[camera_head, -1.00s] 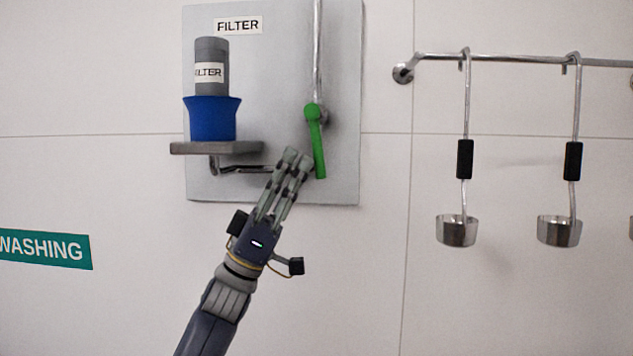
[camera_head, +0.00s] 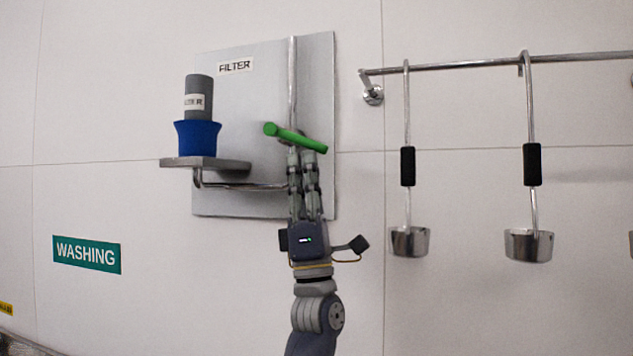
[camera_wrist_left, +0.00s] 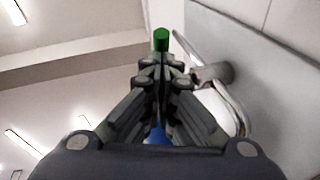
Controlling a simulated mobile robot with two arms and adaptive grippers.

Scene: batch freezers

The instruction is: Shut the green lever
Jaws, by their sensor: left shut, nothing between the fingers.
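The green lever (camera_head: 297,138) is mounted on the pipe in front of the grey panel. It lies nearly horizontal in the head view, sloping slightly down to the right. My left gripper (camera_head: 303,157) is shut and empty. Its fingertips are just below the lever, close to or touching its underside; I cannot tell which. In the left wrist view, the green lever end (camera_wrist_left: 161,39) shows just beyond the closed fingertips (camera_wrist_left: 161,64). My right gripper is not in view.
A grey filter cylinder in a blue cup (camera_head: 197,138) stands on a bracket shelf (camera_head: 206,163) at left. The bent pipe (camera_head: 240,186) runs beneath. Ladles (camera_head: 410,242) hang from a rail (camera_head: 450,67) at right. A WASHING sign (camera_head: 87,254) is on the wall.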

